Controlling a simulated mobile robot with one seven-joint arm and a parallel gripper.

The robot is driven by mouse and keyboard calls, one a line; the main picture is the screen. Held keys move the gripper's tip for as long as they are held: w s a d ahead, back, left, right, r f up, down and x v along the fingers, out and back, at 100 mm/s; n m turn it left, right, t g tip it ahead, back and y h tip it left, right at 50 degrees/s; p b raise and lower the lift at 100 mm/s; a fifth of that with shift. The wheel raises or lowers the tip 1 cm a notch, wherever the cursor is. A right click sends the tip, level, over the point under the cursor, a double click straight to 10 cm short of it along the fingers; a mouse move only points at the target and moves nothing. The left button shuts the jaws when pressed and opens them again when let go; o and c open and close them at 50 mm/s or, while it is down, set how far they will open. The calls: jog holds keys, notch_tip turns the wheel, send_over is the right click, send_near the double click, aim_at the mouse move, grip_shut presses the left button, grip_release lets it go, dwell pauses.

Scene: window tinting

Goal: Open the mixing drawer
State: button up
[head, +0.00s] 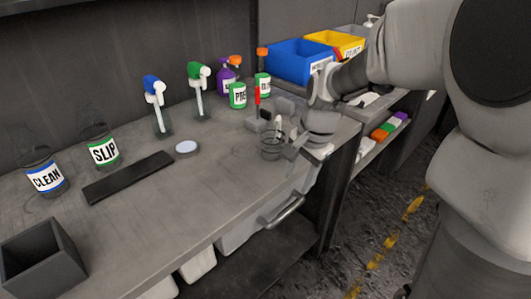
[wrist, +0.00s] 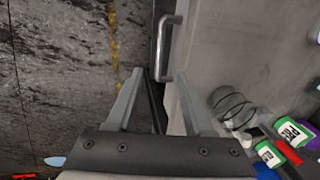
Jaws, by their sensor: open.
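The mixing drawer (head: 240,232) appears to be the pale drawer under the bench's front edge, with a grey bar handle (head: 283,211). It looks closed. In the wrist view the handle (wrist: 164,48) runs along the bench edge, just beyond my fingertips. My gripper (wrist: 160,77) is open and empty, its two fingers apart with the bench edge between them in the picture. In the head view my gripper (head: 312,147) is over the right front corner of the bench, above and right of the handle. Its fingertips are hard to make out there.
The bench top (head: 220,180) holds a wire whisk-like coil (head: 271,146), several labelled bottles, a black squeegee-like strip (head: 128,178) and a dark square box (head: 42,262). Blue (head: 300,61) and yellow bins stand behind. The floor in front of the drawer is clear, with a yellow dashed line (head: 377,250).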

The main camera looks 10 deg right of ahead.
aim_at(285, 213)
jog(key=f+b, duration=0.1)
jog(key=f, duration=0.3)
jog(key=w+a+f+b, duration=0.1)
jog(key=f, duration=0.4)
jog(key=w+f+b, duration=0.1)
jog(key=f+b, duration=0.1)
jog(key=f, duration=0.2)
jog(key=shift+w+a+f, duration=0.15)
jog(key=shift+a+f, duration=0.2)
jog(key=shift+f, duration=0.05)
grip_shut()
dwell(0.6)
